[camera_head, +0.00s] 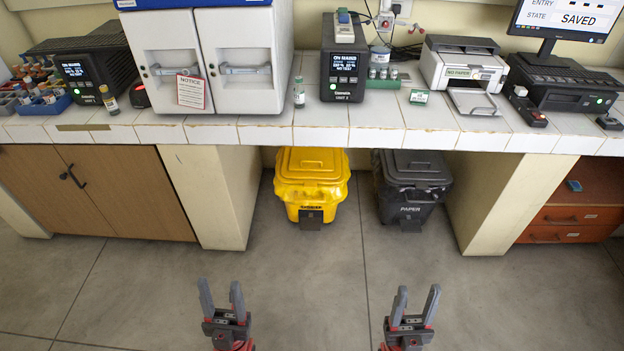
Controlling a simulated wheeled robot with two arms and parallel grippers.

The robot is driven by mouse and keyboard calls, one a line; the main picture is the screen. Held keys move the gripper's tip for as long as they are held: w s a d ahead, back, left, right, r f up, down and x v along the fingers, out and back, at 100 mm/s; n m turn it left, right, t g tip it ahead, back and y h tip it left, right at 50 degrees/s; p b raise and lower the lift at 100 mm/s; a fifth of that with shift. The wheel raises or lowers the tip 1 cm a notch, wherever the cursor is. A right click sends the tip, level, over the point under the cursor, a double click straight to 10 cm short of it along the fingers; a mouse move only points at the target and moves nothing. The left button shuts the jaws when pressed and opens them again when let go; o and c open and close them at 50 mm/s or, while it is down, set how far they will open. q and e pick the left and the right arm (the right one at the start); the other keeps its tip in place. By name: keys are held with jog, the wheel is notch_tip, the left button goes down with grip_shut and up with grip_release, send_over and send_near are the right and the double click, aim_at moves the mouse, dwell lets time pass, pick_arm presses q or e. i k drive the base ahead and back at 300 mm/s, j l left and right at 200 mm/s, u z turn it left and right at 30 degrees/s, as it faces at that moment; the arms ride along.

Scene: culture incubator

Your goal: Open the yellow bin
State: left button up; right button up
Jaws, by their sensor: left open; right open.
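The yellow bin (312,183) stands on the floor under the bench, left of the black bin. Its lid (312,163) looks shut. A dark pedal (311,219) is at the bottom of its front, by a dark label. My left gripper (222,296) is open and empty, low in the picture, in front of the bin and to its left. My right gripper (415,301) is open and empty, in front and to the right. Both are apart from the bin.
A black bin (411,186) marked PAPER stands to the right. The white tiled bench (390,135) overhangs both bins, with a cream support (207,195) at the left and another (512,203) at the right. The grey floor (318,285) in front is clear.

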aim_at(322, 201)
jog(key=i+u, duration=0.25)
jog(key=i, duration=0.5)
jog(key=i+l+u, duration=0.15)
jog(key=i+u, duration=0.15)
jog(key=i, duration=0.4)
